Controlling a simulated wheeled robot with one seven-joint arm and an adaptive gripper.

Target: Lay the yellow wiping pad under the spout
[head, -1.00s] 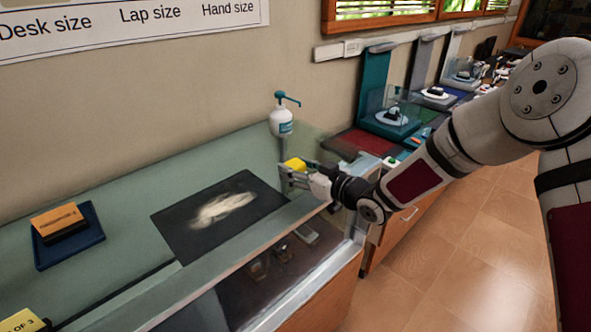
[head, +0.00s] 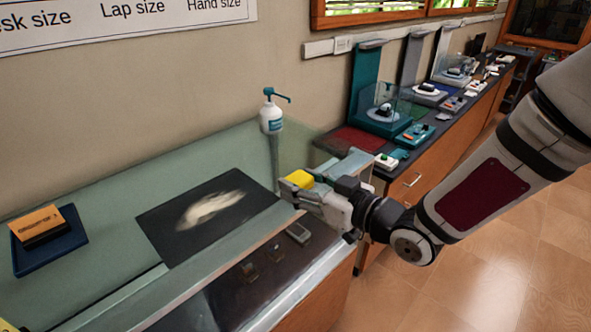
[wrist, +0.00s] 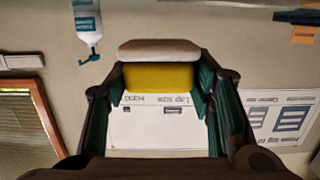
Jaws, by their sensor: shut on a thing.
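The yellow wiping pad (head: 300,179) is held in my gripper (head: 292,186), above the front right of the glass-topped case. The wrist view shows the yellow pad (wrist: 158,77) between the two fingers, with a pale layer along one side. My gripper is shut on it. The spout (head: 282,97) belongs to a white pump bottle (head: 271,118) with a teal pump head, standing at the back of the case top near the wall. The spout points right. The pad is in front of the bottle and lower in the picture, apart from it. The bottle also shows upside down in the wrist view (wrist: 87,22).
A black mat with a pale smear (head: 150,222) lies on the case top left of my gripper. A dark blue tray (head: 22,267) with an orange-topped block (head: 38,222) is at the far left. Teal and grey stands (head: 365,75) line the counter at the right.

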